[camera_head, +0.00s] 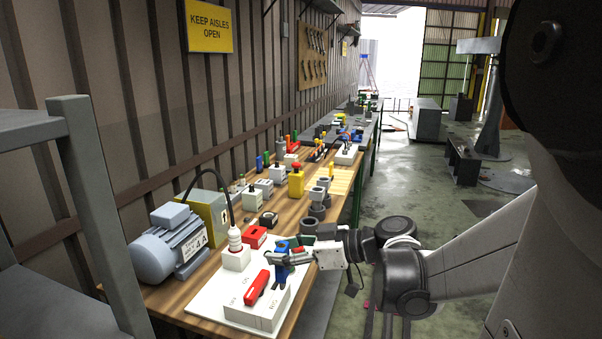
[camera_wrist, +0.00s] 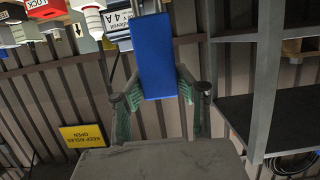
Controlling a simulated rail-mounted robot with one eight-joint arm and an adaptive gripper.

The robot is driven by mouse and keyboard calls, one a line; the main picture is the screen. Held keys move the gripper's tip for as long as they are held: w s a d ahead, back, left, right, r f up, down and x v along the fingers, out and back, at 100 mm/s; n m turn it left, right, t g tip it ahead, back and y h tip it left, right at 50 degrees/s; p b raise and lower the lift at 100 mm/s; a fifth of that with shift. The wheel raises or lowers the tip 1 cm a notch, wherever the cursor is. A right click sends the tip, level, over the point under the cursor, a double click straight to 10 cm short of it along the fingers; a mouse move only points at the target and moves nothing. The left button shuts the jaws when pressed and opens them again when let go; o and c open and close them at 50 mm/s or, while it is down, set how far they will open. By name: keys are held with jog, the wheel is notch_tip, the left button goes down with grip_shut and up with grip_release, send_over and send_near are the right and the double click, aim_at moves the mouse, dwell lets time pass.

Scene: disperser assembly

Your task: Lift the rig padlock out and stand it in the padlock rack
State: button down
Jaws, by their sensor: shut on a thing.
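The blue padlock (camera_head: 282,262) is between the fingertips of my gripper (camera_head: 288,258), just behind the switch box (camera_head: 262,308) with a red lever (camera_head: 256,287). In the wrist view, the fingers of my gripper (camera_wrist: 159,88) are shut on the near end of the blue body (camera_wrist: 154,52). Its metal shackle (camera_wrist: 138,6) points away from the gripper, towards the top of the picture. Whether the shackle is clear of the rig cannot be told. I cannot tell for sure which thing is the padlock rack.
The switch box stands on a white board (camera_head: 205,297). A red block (camera_head: 256,237), a white box with a ribbed cone (camera_head: 236,258) and a grey motor (camera_head: 165,252) stand close by. Grey cylinders (camera_head: 317,205) and small boxes fill the bench behind. A grey shelf frame (camera_head: 95,190) is at left.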

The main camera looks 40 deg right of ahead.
jog(key=w+d+r+p, duration=0.1)
jog(key=w+d+r, duration=0.1)
jog(key=w+d, duration=0.35)
jog(key=w+d+r+p, duration=0.1)
jog(key=w+d+p, duration=0.1)
jog(key=w, duration=0.7)
jog(key=w+d+f+p, duration=0.1)
jog(key=w+d+f, duration=0.1)
jog(key=w, duration=0.8)
jog(key=w+d+f, duration=0.1)
jog(key=w+d, duration=0.1)
jog(key=w, duration=0.8)
jog(key=shift+w+f+p, duration=0.3)
jog(key=shift+f+p, duration=0.1)
jog(key=shift+f+b, duration=2.35)
jog(key=shift+f, duration=0.6)
jog(key=shift+b, duration=0.6)
jog(key=shift+f+b, duration=1.55)
jog(key=shift+f, duration=0.55)
